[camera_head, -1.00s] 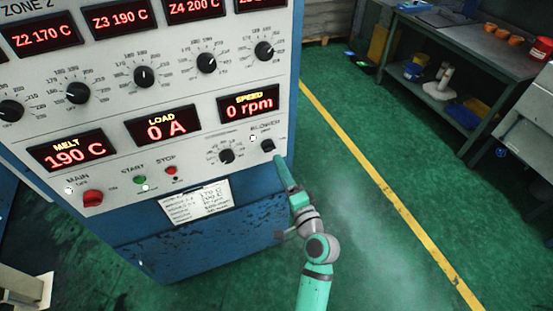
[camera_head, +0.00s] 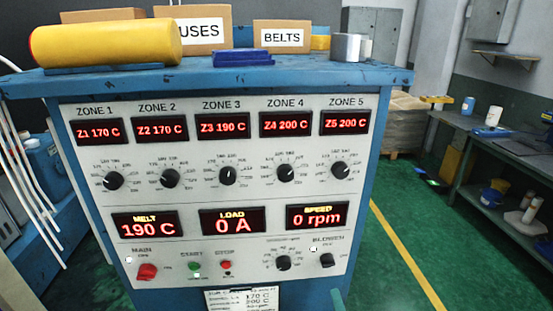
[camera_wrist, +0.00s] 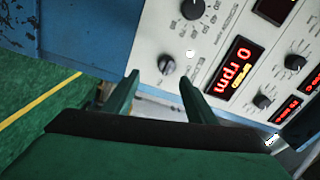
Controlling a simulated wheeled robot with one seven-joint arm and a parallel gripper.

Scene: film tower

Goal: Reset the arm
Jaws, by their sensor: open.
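My gripper (camera_wrist: 159,64) shows in the wrist view as two dark green fingers spread apart, with nothing between them. Beyond the fingertips is the control panel, with the dark blower knob (camera_wrist: 166,64) seen between the tips; I cannot tell the exact distance to it. In the head view the blower knob (camera_head: 326,260) is at the panel's lower right. Only a small teal piece of my arm shows there at the bottom edge, below that knob. The blue control cabinet (camera_head: 385,77) stands upright in front of me.
The panel has a red main switch (camera_head: 147,272), start button (camera_head: 194,267) and stop button (camera_head: 226,265). A yellow roll (camera_head: 105,43) and a belts box (camera_head: 281,37) sit on top. A workbench (camera_head: 470,122) stands right; green floor is clear beside the yellow line (camera_head: 405,255).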

